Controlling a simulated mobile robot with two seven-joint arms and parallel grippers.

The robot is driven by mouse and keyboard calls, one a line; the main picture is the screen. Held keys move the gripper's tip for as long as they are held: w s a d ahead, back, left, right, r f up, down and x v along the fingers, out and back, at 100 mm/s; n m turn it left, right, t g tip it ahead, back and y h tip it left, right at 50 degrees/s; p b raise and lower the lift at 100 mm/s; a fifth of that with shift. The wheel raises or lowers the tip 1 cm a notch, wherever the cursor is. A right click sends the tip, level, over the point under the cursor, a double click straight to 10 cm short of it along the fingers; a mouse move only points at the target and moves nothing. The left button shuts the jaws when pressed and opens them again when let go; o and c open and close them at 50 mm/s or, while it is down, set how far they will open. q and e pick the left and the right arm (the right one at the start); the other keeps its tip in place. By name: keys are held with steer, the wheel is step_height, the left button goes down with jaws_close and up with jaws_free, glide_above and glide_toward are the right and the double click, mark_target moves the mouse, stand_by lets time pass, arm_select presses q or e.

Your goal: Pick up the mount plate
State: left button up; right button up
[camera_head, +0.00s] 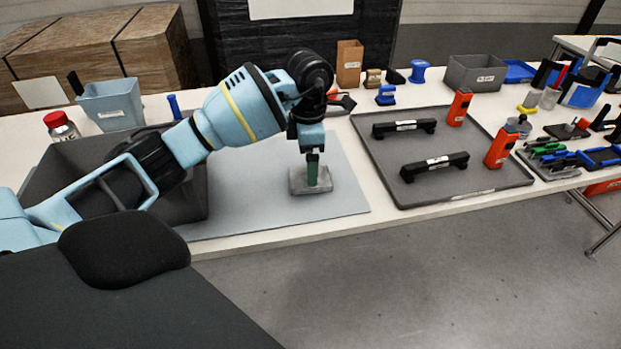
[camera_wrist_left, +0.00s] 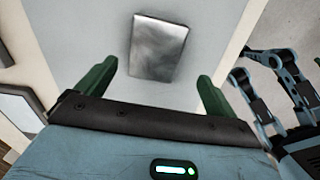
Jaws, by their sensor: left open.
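The mount plate (camera_head: 298,187) is a small flat grey metal plate. It lies on the light grey mat (camera_head: 240,205) on the table. My left gripper (camera_head: 313,182) points down at the plate in the head view and hides part of it. In the left wrist view the plate (camera_wrist_left: 158,48) lies beyond the two green fingers (camera_wrist_left: 150,85), which are spread apart with nothing between them. I cannot tell the exact height of the fingertips above the plate. My right gripper is not in the head view.
A dark grey bin (camera_head: 190,195) stands left of the mat, under my left arm. The table's front edge runs close in front of the mat.

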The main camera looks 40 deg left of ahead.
arm_select(q)
steer(key=shift+w+a+f, duration=0.1)
steer(key=shift+w+f, duration=0.1)
steer(key=shift+f, duration=1.15)
steer(key=shift+w+a+f, duration=0.1)
steer(key=shift+w+f, duration=0.1)
steer(key=shift+f, duration=1.1)
steer(key=shift+r, duration=0.1)
steer(key=c, duration=1.5)
